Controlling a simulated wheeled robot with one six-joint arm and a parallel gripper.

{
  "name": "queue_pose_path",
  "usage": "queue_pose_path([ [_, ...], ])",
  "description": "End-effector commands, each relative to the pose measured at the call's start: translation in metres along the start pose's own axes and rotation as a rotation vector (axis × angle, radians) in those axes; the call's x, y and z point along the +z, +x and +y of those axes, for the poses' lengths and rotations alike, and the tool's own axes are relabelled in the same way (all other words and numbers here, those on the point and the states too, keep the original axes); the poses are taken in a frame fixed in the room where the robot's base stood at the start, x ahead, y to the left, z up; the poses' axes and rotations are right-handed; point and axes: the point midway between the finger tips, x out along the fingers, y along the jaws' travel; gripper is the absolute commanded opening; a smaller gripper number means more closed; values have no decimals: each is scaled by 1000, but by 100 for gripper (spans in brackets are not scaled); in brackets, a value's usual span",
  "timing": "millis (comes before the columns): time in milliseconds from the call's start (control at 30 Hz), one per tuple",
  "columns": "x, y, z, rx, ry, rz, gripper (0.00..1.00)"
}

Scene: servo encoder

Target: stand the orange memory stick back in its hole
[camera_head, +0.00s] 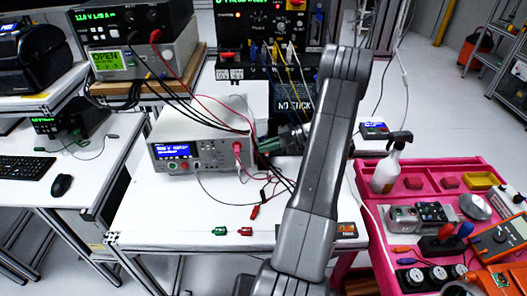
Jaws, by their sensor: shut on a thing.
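My arm rises across the middle of the view and bends down behind itself at the back of the white table. My gripper (290,138) is there, small, dark and partly hidden by my forearm and by cables. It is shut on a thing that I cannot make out. I cannot pick out the orange memory stick or its hole. A dark panel with a screen reading NO STICK (294,104) stands just behind the gripper, below the tall black instrument (262,25).
A white bench instrument (200,150) with a blue display stands left of the gripper, with red and black leads around it. A pink cart (375,205) with a spray bottle (390,165) stands right.

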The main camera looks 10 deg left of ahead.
Motion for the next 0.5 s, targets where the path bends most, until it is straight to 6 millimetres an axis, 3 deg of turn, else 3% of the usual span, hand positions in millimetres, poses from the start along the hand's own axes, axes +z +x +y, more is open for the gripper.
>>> queue_pose_path([
  [300, -2, 8, 61, -1, -2, 0, 0],
  [433, -3, 9, 78, -1, -2, 1, 0],
  [500, 12, 15, 76, -1, 3, 1, 0],
])
